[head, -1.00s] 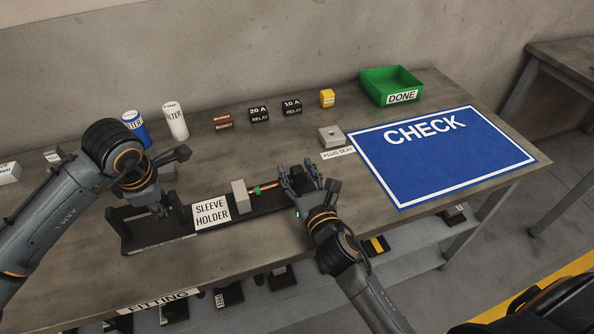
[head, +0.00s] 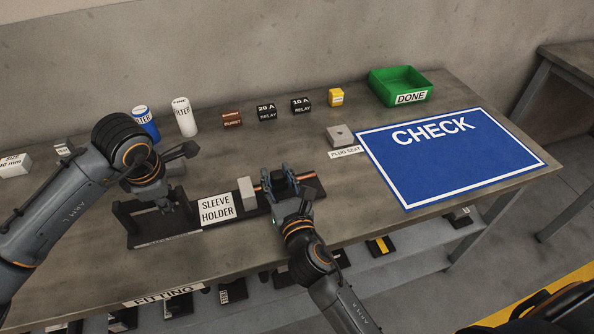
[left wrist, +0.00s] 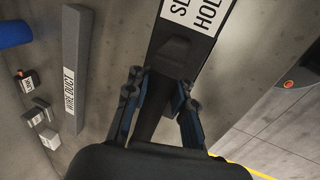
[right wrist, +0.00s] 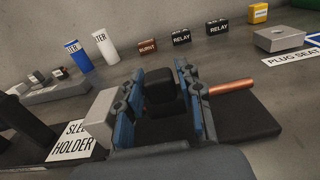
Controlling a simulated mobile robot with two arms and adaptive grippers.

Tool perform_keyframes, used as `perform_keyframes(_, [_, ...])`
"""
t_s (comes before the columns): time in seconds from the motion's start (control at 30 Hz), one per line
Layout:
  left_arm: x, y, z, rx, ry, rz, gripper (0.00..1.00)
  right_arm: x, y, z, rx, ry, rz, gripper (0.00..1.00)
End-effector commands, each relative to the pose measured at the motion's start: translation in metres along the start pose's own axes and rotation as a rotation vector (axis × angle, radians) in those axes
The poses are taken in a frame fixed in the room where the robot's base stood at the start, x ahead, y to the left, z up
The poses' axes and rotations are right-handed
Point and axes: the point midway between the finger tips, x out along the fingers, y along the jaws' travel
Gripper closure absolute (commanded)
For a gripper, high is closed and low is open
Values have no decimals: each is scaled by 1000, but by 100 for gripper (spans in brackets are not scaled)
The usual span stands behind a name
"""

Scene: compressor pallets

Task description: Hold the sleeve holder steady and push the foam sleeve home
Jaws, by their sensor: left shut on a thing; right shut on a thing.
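The black sleeve holder (head: 150,239) lies along the table, with a white label and a grey block (head: 246,194) near its middle. My left gripper (head: 165,207) is shut on the holder's left part; the left wrist view shows its fingers on either side of a narrow black piece (left wrist: 146,121). My right gripper (head: 278,180) is shut on the black foam sleeve (right wrist: 160,92), just right of the grey block. A copper tube (right wrist: 232,87) sticks out to the right of the fingers.
Behind stand blue and white filters (head: 184,117), a burnt relay (head: 232,119), two black relays (head: 301,105) and a yellow block (head: 336,97). To the right are a plug seat (head: 341,135), the blue CHECK mat (head: 450,200) and a green DONE bin (head: 399,88).

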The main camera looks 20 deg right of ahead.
Motion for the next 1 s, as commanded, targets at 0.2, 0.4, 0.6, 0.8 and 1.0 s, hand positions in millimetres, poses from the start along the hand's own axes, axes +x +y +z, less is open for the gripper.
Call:
perform_keyframes(0.2, [-2,0,4,4,-10,4,100,0,13,1,2,-3,7,100])
perform_keyframes(0.4, [-2,0,5,5,-13,4,100,0,14,2,3,-3,9,58])
perform_keyframes(0.6, [-2,0,4,5,-12,5,100,0,13,1,2,-3,7,49])
perform_keyframes(0.8, [-2,1,3,3,-10,5,100,-5,12,0,2,0,5,49])
perform_keyframes(1.0, [-2,1,2,2,-7,5,100,-37,11,-1,3,2,4,49])
